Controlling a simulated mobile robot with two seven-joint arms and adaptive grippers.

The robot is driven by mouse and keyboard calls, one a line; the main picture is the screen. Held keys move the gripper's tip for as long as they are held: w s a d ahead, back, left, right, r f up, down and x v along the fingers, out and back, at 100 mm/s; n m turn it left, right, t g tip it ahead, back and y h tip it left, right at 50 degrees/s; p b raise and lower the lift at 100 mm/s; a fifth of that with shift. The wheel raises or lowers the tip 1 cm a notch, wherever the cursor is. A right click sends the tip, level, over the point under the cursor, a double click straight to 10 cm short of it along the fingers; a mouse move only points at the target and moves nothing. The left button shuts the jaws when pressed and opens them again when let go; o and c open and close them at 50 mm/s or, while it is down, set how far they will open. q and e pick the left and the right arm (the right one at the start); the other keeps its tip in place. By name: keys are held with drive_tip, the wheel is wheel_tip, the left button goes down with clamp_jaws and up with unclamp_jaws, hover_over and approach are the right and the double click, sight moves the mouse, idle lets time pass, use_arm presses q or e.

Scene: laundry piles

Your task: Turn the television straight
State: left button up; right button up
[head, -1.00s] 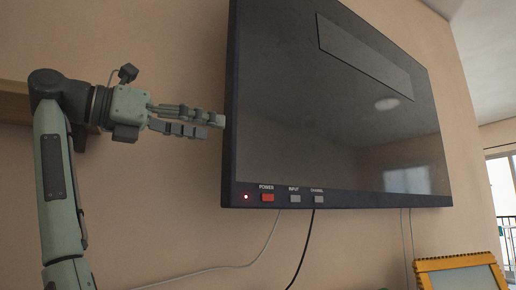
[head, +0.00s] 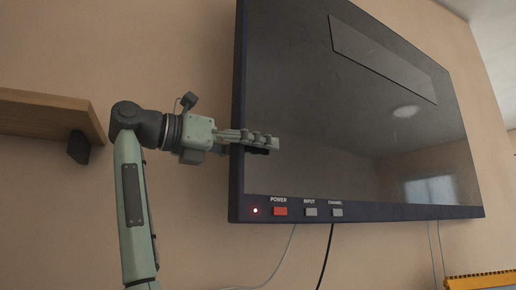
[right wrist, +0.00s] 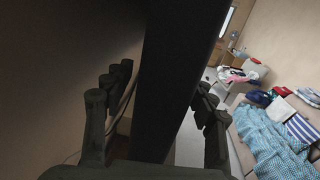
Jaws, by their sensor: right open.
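The television (head: 345,110) is a large dark flat screen on the tan wall, with its left edge nearer to me and its right side receding. Its red POWER button (head: 280,211) and a lit red light are at the lower left. My right gripper (head: 268,145) is open at the television's left edge, its near finger in front of the screen. In the right wrist view the gripper (right wrist: 160,85) has fingers on both sides of the television's dark edge (right wrist: 175,75). I cannot tell whether they touch it. The television's mount is hidden. My left gripper is not in view.
A wooden shelf (head: 50,112) on a dark bracket is on the wall at the left. Cables hang below the television. A yellow-framed object (head: 480,281) is at the lower right. The right wrist view shows a bed with a blue patterned cover (right wrist: 265,140) and clothes piles.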

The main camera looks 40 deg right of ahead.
drive_tip(key=shift+d, duration=0.35)
clamp_jaws()
